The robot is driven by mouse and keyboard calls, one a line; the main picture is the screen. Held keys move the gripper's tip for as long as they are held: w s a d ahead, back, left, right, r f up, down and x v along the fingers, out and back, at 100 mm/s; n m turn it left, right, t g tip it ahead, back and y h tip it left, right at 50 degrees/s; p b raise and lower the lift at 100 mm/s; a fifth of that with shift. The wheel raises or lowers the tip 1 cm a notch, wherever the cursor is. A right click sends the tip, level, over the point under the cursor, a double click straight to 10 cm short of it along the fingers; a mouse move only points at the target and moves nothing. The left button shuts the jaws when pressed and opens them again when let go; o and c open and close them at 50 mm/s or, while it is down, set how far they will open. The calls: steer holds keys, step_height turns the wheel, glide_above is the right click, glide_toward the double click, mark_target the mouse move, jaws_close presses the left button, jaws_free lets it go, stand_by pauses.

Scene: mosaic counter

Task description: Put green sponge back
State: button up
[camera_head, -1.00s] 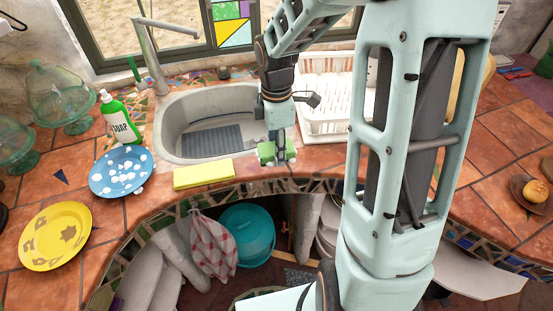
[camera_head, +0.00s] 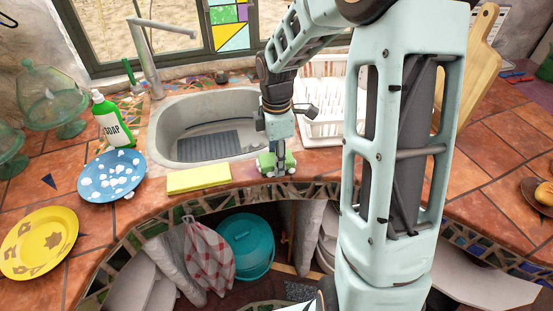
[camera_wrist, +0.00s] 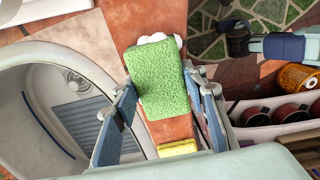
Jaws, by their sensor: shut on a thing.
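The green sponge (camera_wrist: 160,78) lies between the fingers of my gripper (camera_wrist: 158,115) in the wrist view. My gripper is shut on it. In the head view my gripper (camera_head: 277,162) is at the counter's front edge, right of the sink, and the green sponge (camera_head: 266,160) shows only partly behind the fingers. A white piece (camera_wrist: 160,38) shows at the sponge's far end in the wrist view. I cannot tell whether the sponge touches the counter. A yellow sponge (camera_head: 198,179) lies on the counter in front of the sink, left of my gripper.
The sink (camera_head: 165,130) is left of and behind my gripper. A white dish rack (camera_head: 325,105) stands behind right. A soap bottle (camera_head: 113,125), a blue spotted plate (camera_head: 100,180) and a yellow plate (camera_head: 38,243) are on the left counter. Open shelves with a teal tub (camera_head: 246,243) lie below.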

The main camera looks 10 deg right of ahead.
steer(key=shift+f, duration=0.15)
steer(key=o, duration=1.1)
step_height(320, 180, up, 12)
steer(key=shift+r+p, duration=0.2)
steer(key=shift+p, duration=0.15)
